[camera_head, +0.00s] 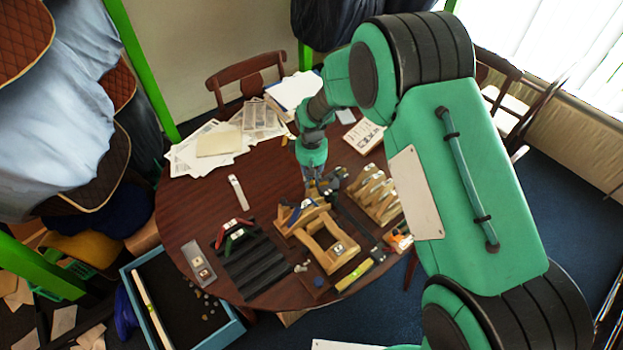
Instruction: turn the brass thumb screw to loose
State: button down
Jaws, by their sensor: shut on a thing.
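My gripper (316,188) reaches down over the round table, at the back end of a light wooden stand (343,258). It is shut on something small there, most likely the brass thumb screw. The screw itself is hidden by the fingers and too small to make out, so I cannot tell how far it is turned. The stand has a slatted frame, with a blue piece near its back left.
A second wooden rack (377,197) stands close at right. A black ribbed block with red and green pieces (253,262) is at left. Papers (215,142) cover the back of the dark table (190,215). A blue-rimmed tray (222,336) is below left. The table's left part is mostly clear.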

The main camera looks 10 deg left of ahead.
aim_at(312, 182)
jog(key=shift+n, duration=0.9)
jog(key=c, duration=1.6)
grip_release()
jog(key=shift+r, duration=0.15)
notch_tip(312, 182, up, 12)
jog(key=shift+f, duration=0.15)
